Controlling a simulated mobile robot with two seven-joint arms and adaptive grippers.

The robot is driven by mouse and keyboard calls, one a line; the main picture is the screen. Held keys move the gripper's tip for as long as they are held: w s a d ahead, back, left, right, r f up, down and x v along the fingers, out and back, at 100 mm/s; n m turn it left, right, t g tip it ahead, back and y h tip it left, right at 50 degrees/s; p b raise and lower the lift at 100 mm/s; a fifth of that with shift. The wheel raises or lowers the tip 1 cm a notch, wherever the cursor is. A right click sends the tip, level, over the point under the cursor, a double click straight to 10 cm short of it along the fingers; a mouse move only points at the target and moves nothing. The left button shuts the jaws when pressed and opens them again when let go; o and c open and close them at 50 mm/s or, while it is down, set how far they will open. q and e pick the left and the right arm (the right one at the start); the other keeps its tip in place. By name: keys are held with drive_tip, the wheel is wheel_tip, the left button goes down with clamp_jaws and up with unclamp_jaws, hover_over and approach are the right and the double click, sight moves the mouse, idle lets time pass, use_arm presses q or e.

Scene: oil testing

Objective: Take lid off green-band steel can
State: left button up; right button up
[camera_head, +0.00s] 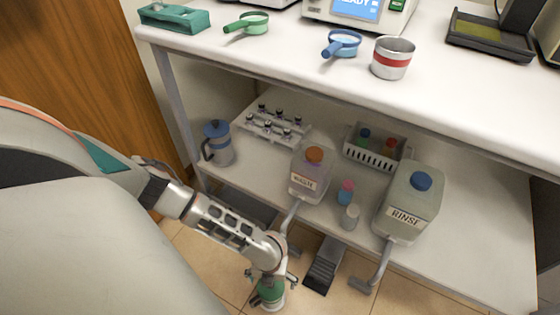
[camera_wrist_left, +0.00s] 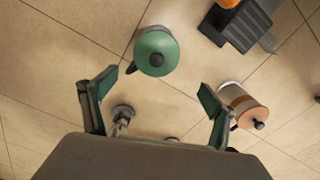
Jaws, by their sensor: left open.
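The green-band steel can (camera_head: 271,293) stands on the tiled floor at the bottom of the head view, partly hidden by my left gripper (camera_head: 270,276). In the left wrist view its green lid (camera_wrist_left: 156,51) with a dark knob is seen from above, and the lid is on. My left gripper (camera_wrist_left: 157,92) is open and empty, its two green-padded fingers wide apart. The can lies ahead of the fingertips, about midway between them sideways, and apart from them. My right gripper is in neither view.
An orange-lidded can (camera_wrist_left: 243,108) stands on the floor near the right finger. A black pedal (camera_head: 325,264) lies right of my gripper. The lower shelf (camera_head: 262,181) holds a WASTE jug (camera_head: 309,175), a RINSE jug (camera_head: 411,200) and a blue-lidded can (camera_head: 217,146).

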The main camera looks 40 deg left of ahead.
use_arm(q)
drive_tip(key=shift+a+f, duration=0.4)
drive_tip(key=shift+f, duration=0.05)
drive_tip(key=shift+a+f+b, duration=0.1)
drive_tip(key=shift+f+b, duration=0.7)
drive_tip(key=shift+f, duration=0.6)
drive_tip(key=f+b, duration=0.1)
drive_tip(key=f, duration=0.1)
drive_tip(key=f+b, duration=0.1)
drive_tip(key=f, duration=0.1)
drive_tip(key=shift+s+a+f, duration=0.1)
drive_tip(key=shift+a+f, duration=0.1)
drive_tip(key=shift+f, duration=0.1)
drive_tip(key=shift+w, duration=0.2)
drive_tip(key=shift+w+r, duration=0.2)
drive_tip(key=shift+c, duration=0.3)
drive_tip(key=shift+s, duration=0.15)
drive_tip(key=c, duration=2.4)
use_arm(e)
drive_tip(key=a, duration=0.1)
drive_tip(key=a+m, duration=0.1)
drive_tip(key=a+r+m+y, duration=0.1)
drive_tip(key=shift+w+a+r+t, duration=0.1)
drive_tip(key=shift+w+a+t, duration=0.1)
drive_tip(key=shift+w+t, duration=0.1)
